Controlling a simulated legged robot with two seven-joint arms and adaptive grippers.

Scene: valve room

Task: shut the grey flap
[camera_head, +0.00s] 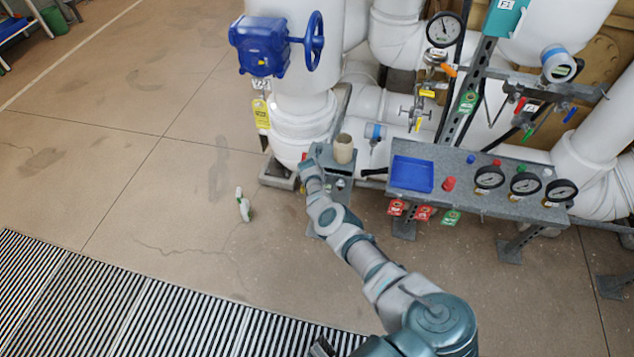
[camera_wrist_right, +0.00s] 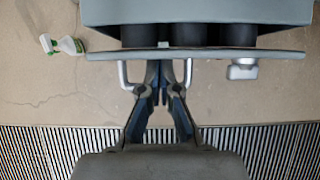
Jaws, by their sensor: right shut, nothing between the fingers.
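A grey box with a thin grey flap (camera_wrist_right: 220,54) shows in the right wrist view. The flap appears nearly edge-on as a long plate, with dark round shapes between it and the box body (camera_wrist_right: 200,13). A bent metal handle (camera_wrist_right: 123,75) and a small metal latch (camera_wrist_right: 242,70) show below the plate. My right gripper (camera_wrist_right: 160,74) is shut and empty, its fingertips at the handle close under the plate. I cannot tell if they touch. In the head view the arm reaches to the small box beside the white pipe, and its fingers are hard to make out. My left gripper is not in view.
A beige cup (camera_head: 343,148) stands on the small box. To its right is a grey bench (camera_head: 465,172) with a blue tray (camera_head: 412,174) and gauges. A blue valve (camera_head: 275,45) is above.

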